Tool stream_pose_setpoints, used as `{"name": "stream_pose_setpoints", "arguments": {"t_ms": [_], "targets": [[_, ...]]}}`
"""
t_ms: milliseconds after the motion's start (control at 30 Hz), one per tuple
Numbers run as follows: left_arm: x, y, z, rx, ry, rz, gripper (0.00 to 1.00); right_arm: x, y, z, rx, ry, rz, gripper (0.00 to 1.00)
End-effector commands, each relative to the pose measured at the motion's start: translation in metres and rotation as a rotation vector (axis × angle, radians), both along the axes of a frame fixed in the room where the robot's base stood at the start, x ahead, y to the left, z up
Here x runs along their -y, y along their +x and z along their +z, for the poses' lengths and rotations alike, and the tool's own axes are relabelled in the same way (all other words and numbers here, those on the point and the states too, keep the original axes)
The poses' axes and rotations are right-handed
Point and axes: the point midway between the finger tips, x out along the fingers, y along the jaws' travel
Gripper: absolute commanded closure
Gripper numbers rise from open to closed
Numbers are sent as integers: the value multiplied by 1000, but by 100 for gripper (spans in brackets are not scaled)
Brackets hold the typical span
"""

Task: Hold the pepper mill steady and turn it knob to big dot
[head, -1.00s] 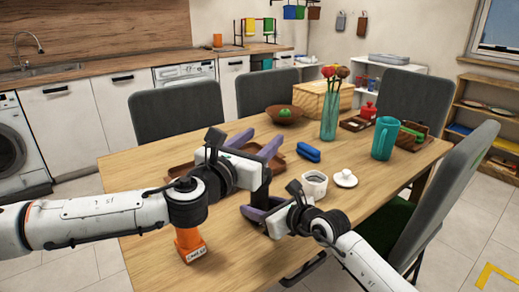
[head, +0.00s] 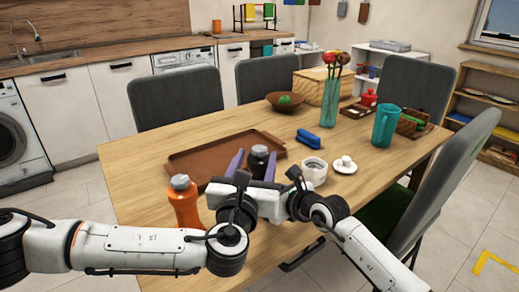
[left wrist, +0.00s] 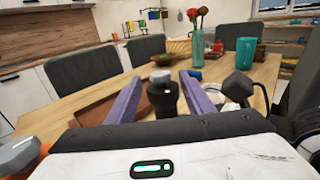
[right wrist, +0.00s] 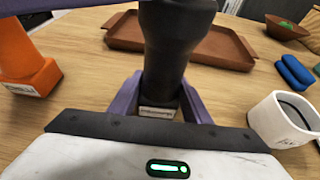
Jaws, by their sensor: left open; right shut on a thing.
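The black pepper mill (head: 258,163) stands upright on the table, with a grey knob (left wrist: 160,76) on top. In the right wrist view its dark body (right wrist: 172,45) rises from a base with a small pale label. My right gripper (right wrist: 160,104) is shut on the mill low down, near that label. My left gripper (head: 254,165) is open, with its purple fingers on either side of the mill's upper part; in the left wrist view (left wrist: 160,92) gaps show beside the mill. The dot marks on the knob are too small to make out.
An orange mill (head: 184,205) with a grey top stands to the left, close to my left arm. A brown tray (head: 205,160) lies behind. The table's left corner is clear.

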Motion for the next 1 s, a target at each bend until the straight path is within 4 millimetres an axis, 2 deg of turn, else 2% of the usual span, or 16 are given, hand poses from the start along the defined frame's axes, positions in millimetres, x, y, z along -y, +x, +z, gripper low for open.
{"name": "stream_pose_setpoints", "arguments": {"t_ms": [100,300,667,700,767,933,1000], "targets": [[4,22,1,1,2,1,52,0,0,-1,-1,-1,0,84],[8,43,0,0,0,-1,52,0,0,-1,-1,-1,0,84],[9,48,0,-1,0,-1,52,0,0,-1,-1,-1,0,84],[8,48,0,-1,0,-1,54,0,0,-1,-1,-1,0,84],[8,48,0,-1,0,-1,64,0,0,-1,-1,-1,0,84],[8,48,0,-1,0,-1,93,0,0,-1,-1,-1,0,84],[8,48,0,-1,0,-1,94,0,0,-1,-1,-1,0,84]]}}
